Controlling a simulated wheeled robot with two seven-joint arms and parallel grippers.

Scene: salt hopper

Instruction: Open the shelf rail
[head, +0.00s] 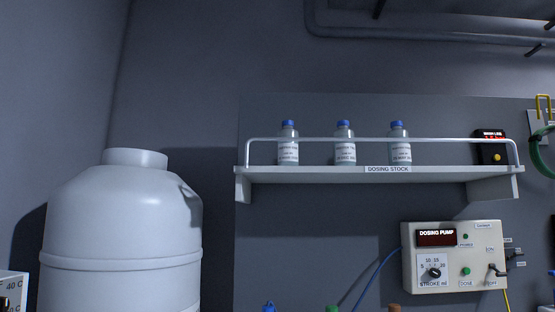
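The shelf rail (375,139) is a thin pale metal bar along the front of the white shelf (325,175). It stands raised above the shelf front, its ends bent down near the shelf's two ends. Three clear bottles with blue caps and white labels stand on the shelf behind the rail: a left bottle (288,153), a middle bottle (345,153) and a right bottle (400,153). A "DOSING STOCK" label (388,169) is on the shelf's front edge. Neither of my grippers shows in the head view.
A small black box with a red display and yellow button (497,157) is at the shelf's right end. A dosing pump panel (455,262) is mounted below. A large white tank (120,240) stands left. Several coloured tops show at the bottom edge.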

